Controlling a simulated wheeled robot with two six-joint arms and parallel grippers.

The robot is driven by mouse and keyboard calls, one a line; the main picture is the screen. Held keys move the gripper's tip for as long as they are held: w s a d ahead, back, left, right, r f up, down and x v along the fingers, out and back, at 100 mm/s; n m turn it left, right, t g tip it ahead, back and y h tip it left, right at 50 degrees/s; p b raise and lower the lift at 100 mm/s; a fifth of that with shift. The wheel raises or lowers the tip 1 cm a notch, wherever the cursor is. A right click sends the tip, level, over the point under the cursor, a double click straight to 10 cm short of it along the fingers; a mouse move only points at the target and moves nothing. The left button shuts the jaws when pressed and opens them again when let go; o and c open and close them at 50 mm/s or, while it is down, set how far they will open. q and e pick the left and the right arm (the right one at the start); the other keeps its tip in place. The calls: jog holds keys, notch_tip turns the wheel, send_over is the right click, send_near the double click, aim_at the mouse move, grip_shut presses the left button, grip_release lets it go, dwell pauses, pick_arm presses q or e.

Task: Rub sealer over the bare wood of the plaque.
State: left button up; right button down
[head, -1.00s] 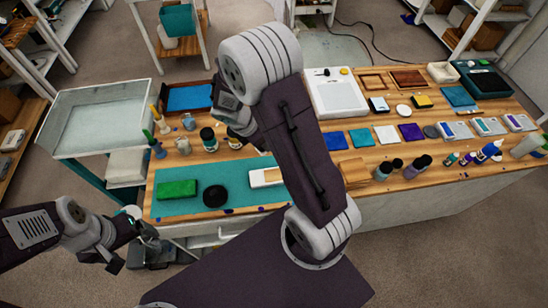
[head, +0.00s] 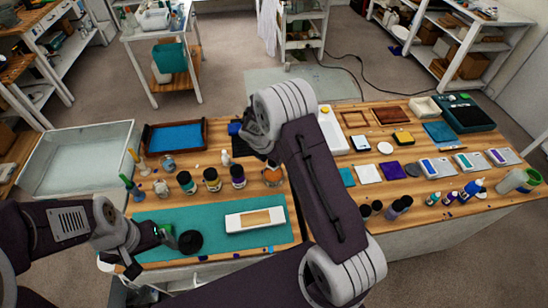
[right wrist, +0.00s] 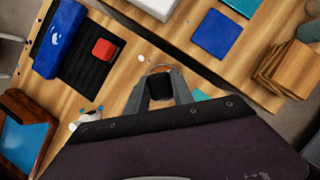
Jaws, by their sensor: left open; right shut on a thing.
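The plaque (head: 236,222), a white slab with a bare wood panel in its middle, lies on the teal mat (head: 215,212) in the head view. My left gripper (head: 168,237) is open at the mat's left part, in front of a mostly hidden green block, beside a round black pad (head: 190,242). I cannot tell whether it touches them. My right gripper (right wrist: 160,86) is shut on a small dark thing (right wrist: 160,88) in the right wrist view, above the wooden bench. In the head view my right arm mostly hides that gripper. An open amber jar (head: 272,176) stands behind the plaque.
Several dark jars (head: 212,180) stand behind the mat. A blue-lined wooden tray (head: 177,137) is at the bench's back left and a white basin (head: 80,160) at its left. Small bottles and pads crowd the right.

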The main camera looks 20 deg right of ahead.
aim_at(271, 166)
notch_tip(271, 166, down, 5)
jog(key=b, duration=0.4)
jog(key=shift+a, duration=0.15)
jog(key=shift+f+b, duration=0.5)
jog(key=shift+b, duration=0.1)
dwell(0.6)
jog(key=shift+s, duration=0.1)
dwell(1.1)
notch_tip(271, 166, up, 7)
jog(key=p, duration=0.7)
jog(key=shift+r+p, duration=0.1)
jog(key=shift+p, duration=0.25)
